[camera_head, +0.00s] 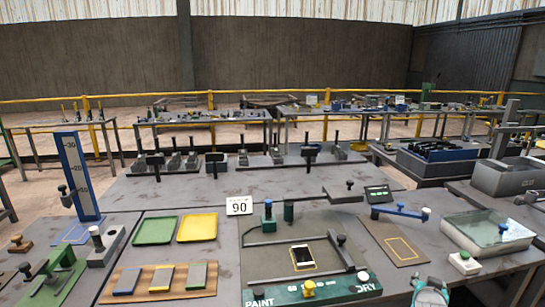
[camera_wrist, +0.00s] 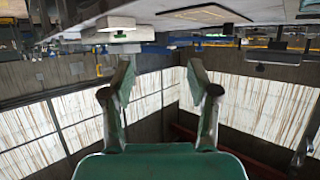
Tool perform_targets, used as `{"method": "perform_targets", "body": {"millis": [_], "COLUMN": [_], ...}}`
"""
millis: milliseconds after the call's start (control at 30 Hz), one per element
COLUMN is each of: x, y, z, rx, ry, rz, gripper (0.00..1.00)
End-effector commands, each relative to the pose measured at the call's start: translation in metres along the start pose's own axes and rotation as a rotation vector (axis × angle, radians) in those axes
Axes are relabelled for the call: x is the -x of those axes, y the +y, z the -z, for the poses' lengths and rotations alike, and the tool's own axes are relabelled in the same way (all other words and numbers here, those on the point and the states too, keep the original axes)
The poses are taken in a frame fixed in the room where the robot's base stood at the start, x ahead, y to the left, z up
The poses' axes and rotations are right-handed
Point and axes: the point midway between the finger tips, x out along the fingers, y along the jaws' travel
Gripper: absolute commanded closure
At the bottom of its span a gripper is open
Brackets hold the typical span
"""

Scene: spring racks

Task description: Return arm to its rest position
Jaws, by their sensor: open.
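My gripper (camera_wrist: 158,78) shows in the wrist view with its two fingers spread apart. Nothing is held between them. The wrist view is upside down, with the benches at the top and the wall below. Both fingertips look clear of any surface. A pale block with a green part (camera_wrist: 118,36) shows beyond the left finger; I cannot tell how far off it is.
In the head view, a green PAINT/DRY station (camera_head: 312,288) holds a dark plate (camera_head: 301,257). A green tray (camera_head: 155,230) and a yellow tray (camera_head: 197,227) lie left of it. A clear-lidded box (camera_head: 487,231) stands right. A blue upright gauge (camera_head: 77,175) rises at left.

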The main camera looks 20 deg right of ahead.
Motion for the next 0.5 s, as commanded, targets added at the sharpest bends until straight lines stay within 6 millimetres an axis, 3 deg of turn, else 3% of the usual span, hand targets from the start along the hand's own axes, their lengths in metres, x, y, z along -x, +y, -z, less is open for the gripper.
{"method": "perform_targets", "body": {"millis": [500], "x": [0.032], "y": [-0.034], "z": [-0.06], "rx": [0.069], "ry": [0.008], "rz": [0.115], "gripper": [0.41]}}
